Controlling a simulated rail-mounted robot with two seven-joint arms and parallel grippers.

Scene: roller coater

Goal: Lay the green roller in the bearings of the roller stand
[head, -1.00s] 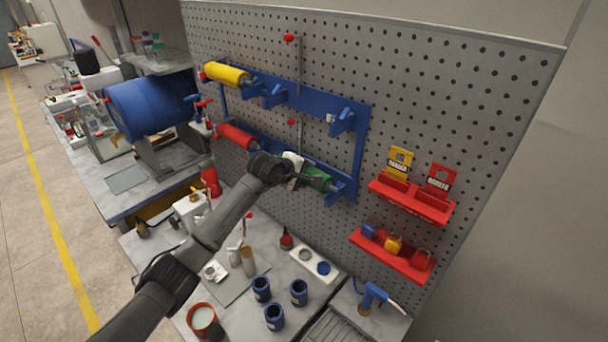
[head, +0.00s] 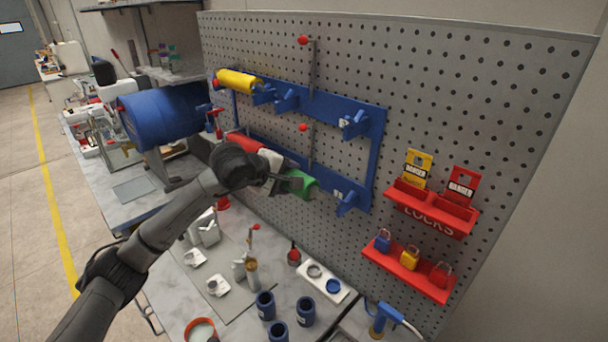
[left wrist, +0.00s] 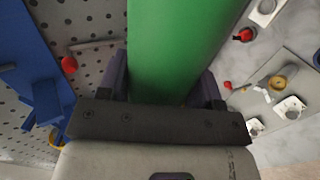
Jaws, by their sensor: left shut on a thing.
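The green roller (head: 301,184) is held in front of the blue wall rack's lower row, seemingly clear of the brackets. My left gripper (head: 284,182) is shut around it. In the left wrist view the roller (left wrist: 178,40) runs between the fingers of the gripper (left wrist: 162,85) and out of the top of the picture. Two small white blocks, which look like the roller stand's bearings (head: 195,258) (head: 217,286), stand on a grey plate (head: 245,300) on the bench below. They also show at the right of the left wrist view (left wrist: 291,107). My right gripper is not in view.
A yellow roller (head: 238,80) and a red roller (head: 246,143) hang on the blue rack (head: 376,150). Red lock trays (head: 408,270) are at the right.

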